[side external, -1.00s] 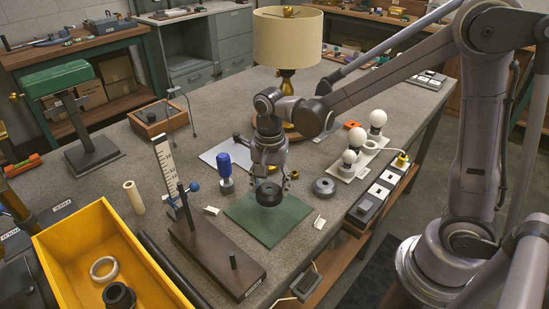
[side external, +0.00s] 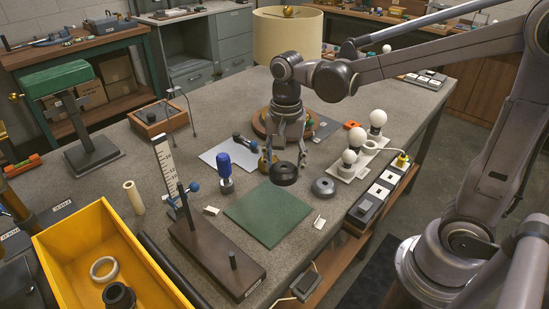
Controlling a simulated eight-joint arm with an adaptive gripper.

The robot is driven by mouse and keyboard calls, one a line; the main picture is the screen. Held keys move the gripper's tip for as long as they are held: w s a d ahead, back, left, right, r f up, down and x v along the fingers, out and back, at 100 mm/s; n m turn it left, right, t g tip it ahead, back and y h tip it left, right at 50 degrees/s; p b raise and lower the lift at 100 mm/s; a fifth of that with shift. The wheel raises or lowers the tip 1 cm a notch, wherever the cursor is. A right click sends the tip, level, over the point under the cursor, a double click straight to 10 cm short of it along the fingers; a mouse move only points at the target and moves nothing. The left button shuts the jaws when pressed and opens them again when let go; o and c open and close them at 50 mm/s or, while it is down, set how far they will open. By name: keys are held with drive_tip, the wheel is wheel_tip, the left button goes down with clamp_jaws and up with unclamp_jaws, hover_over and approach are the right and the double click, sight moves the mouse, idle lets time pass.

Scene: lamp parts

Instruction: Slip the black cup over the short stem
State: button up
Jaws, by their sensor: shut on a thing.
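The black cup (side external: 284,174) hangs below my gripper (side external: 287,156), which is shut on it. The cup is above the table, past the far right edge of the green mat, beside a grey ring. The dark wooden base (side external: 215,250) stands at the front with two upright stems. The short stem (side external: 233,260) is at its near right end, bare and upright. The tall stem (side external: 183,202) is at its far left end. The cup is apart from both stems, to the right of and behind the base. The cup's underside is hidden.
The green mat (side external: 267,213) lies empty between base and cup. A grey ring (side external: 323,187) and white bulbs (side external: 350,158) are to the right. A blue-handled tool (side external: 224,165) and a ruler stand (side external: 164,165) stand left. A yellow bin (side external: 75,237) is at front left.

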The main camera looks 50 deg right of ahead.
drive_tip(key=s+a+r, duration=0.1)
drive_tip(key=s+a, duration=0.1)
drive_tip(key=a, duration=0.8)
drive_tip(key=s+a+r, duration=0.1)
drive_tip(key=s+a, duration=0.1)
drive_tip(key=a, duration=0.8)
drive_tip(key=shift+a+f, duration=0.15)
drive_tip(key=shift+f, duration=2.45)
drive_tip(key=shift+s+f, duration=0.1)
drive_tip(key=shift+f, duration=0.05)
drive_tip(key=shift+f, duration=1.75)
drive_tip(key=shift+f, duration=1.2)
drive_tip(key=o, duration=1.2)
drive_tip(key=shift+o, duration=0.2)
